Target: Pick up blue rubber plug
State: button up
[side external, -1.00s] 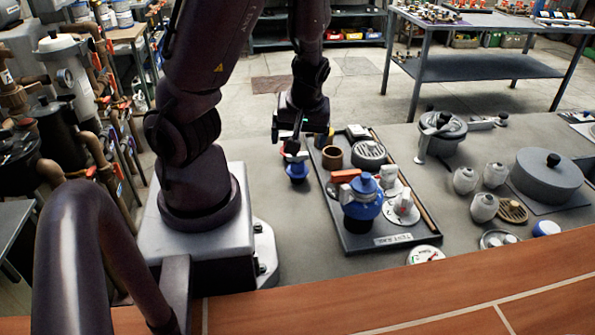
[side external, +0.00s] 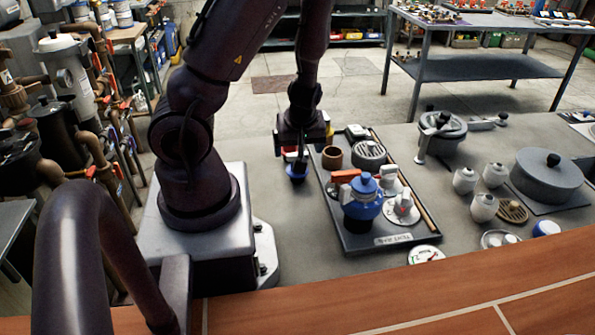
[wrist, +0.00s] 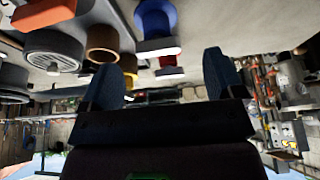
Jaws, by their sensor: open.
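The blue rubber plug (side external: 297,172) sits on the grey worktop, just left of the dark tray, with its upper part partly hidden by my gripper. In the wrist view a blue rounded piece with a grey flange (wrist: 157,20) shows at the top, and it looks like the same plug. My gripper (side external: 303,147) is above the plug and seems close to it. In the wrist view my two fingers (wrist: 170,68) are wide apart with nothing held between them. The plug lies past the fingertips, nearer the left finger. I cannot tell whether a finger touches it.
The dark tray (side external: 376,243) holds a brown ring (side external: 332,157), a grey grated disc (side external: 369,155), a red block (side external: 346,176) and a larger blue-topped valve (side external: 362,205). White jars (side external: 484,206) and a grey lidded pot (side external: 549,178) stand farther right. Small red and yellow items show behind my gripper.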

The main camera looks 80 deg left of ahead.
jog(key=shift+x, duration=3.25)
jog(key=shift+w+d, duration=0.15)
jog(key=shift+c, duration=0.2)
jog(key=c, duration=1)
